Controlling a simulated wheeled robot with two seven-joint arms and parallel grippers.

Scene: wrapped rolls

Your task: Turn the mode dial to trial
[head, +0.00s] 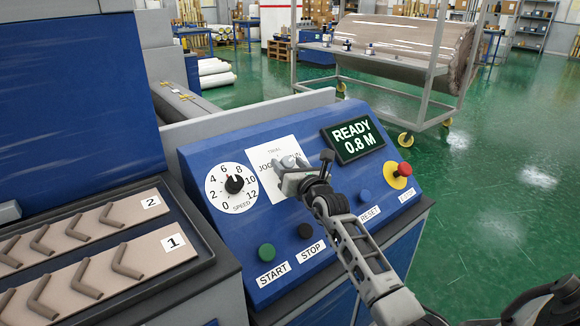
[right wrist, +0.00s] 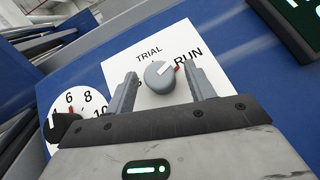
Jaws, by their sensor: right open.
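The mode dial (right wrist: 157,79) is a grey round knob on a white label plate (head: 265,183) on the sloped blue panel. In the right wrist view its white line points up and right, towards a red mark beside the word RUN (right wrist: 188,56). The word TRIAL (right wrist: 149,53) stands above the dial. Another word at the left is mostly hidden by a finger. My right gripper (head: 288,164) is open, with one finger on each side of the dial. I cannot tell whether either finger touches it. In the head view the gripper largely hides the dial.
The speed dial (head: 233,185) is left of the plate. The ready display (head: 352,138) and red emergency button (head: 405,169) are to the right. Green start (head: 266,251) and black stop (head: 305,230) buttons sit below. A tray (head: 205,262) with bent pieces stands at left.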

